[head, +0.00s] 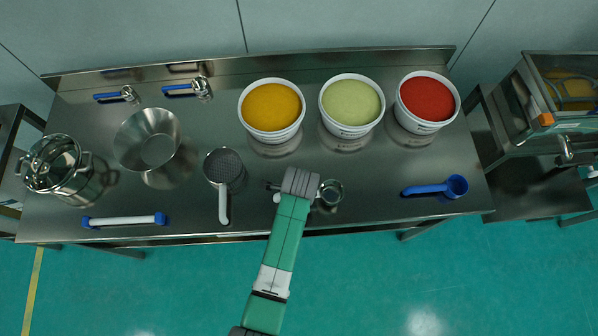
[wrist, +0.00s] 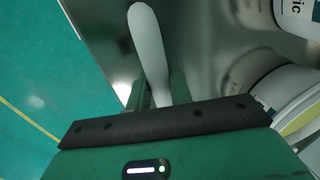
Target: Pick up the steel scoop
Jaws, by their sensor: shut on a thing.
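The steel scoop's round bowl (head: 331,192) shows just right of my wrist in the head view, over the front part of the steel table. My wrist hides the middle of the scoop. The end of its pale handle shows left of my wrist. In the wrist view the pale handle (wrist: 147,40) runs up from between my fingers. My gripper (wrist: 157,95) is shut on this handle. I cannot tell whether the scoop touches the table.
Tubs of orange (head: 271,107), pale green (head: 351,102) and red (head: 428,99) stuff stand behind. A strainer with a white handle (head: 223,205) lies to the left. A blue scoop (head: 437,188) lies to the right. A steel bowl (head: 147,140) and a lidded pot (head: 56,164) stand further left.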

